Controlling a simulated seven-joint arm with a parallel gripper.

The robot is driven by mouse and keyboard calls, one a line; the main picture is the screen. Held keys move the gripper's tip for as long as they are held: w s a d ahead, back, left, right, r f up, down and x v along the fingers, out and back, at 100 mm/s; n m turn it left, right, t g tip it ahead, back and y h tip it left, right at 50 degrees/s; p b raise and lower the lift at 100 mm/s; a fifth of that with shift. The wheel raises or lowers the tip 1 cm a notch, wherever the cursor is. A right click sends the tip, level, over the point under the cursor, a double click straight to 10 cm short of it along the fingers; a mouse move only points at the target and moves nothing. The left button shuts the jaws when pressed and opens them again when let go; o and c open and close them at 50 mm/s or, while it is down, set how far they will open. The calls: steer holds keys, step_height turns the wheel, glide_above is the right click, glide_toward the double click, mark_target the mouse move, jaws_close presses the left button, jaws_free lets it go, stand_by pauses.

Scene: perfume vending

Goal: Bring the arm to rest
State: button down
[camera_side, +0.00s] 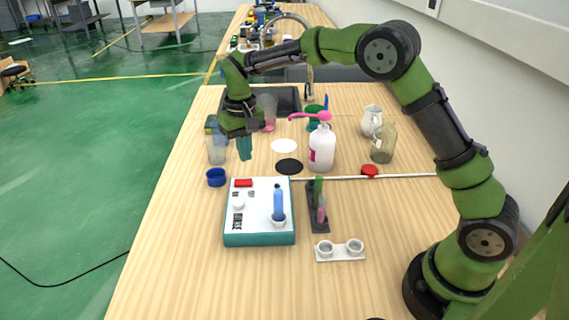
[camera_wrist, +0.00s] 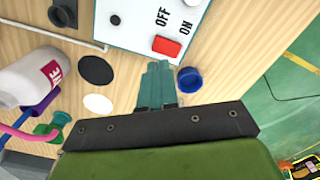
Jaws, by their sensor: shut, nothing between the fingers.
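My gripper (camera_side: 244,147) hangs above the far part of the wooden table, pointing down. Its teal fingers (camera_wrist: 158,84) are together in the wrist view, with nothing between them. The arm arches over the table from the right. Below and in front of the gripper in the side view is a white and teal machine (camera_side: 257,223) with a red switch (camera_side: 243,183). A blue tube (camera_side: 278,203) stands upright in the machine's round holder. A blue cap (camera_side: 216,177) lies left of the machine.
A white pump bottle (camera_side: 321,149), a glass bottle (camera_side: 383,143) and a white jug (camera_side: 372,121) stand to the right. A clear beaker (camera_side: 216,150) is close to the gripper's left. A dark rack (camera_side: 318,222) and a white two-ring holder (camera_side: 340,250) are nearer. The front left table is clear.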

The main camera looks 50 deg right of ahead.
steer(key=shift+w, duration=0.1)
steer(key=shift+s+f, duration=0.3)
steer(key=shift+s, duration=0.2)
steer(key=shift+s+f, duration=0.25)
steer(key=shift+s, duration=0.25)
steer(key=s+d+r+t+y, duration=0.1)
steer(key=s+r+t, duration=0.2)
steer(key=s, duration=0.9)
steer(key=s+d+r+m+t+y, duration=0.1)
steer(key=s+r+t, duration=0.3)
steer(key=s+r, duration=0.6)
steer(key=s, duration=0.3)
steer(key=shift+s+d, duration=0.2)
steer(key=shift+d, duration=0.05)
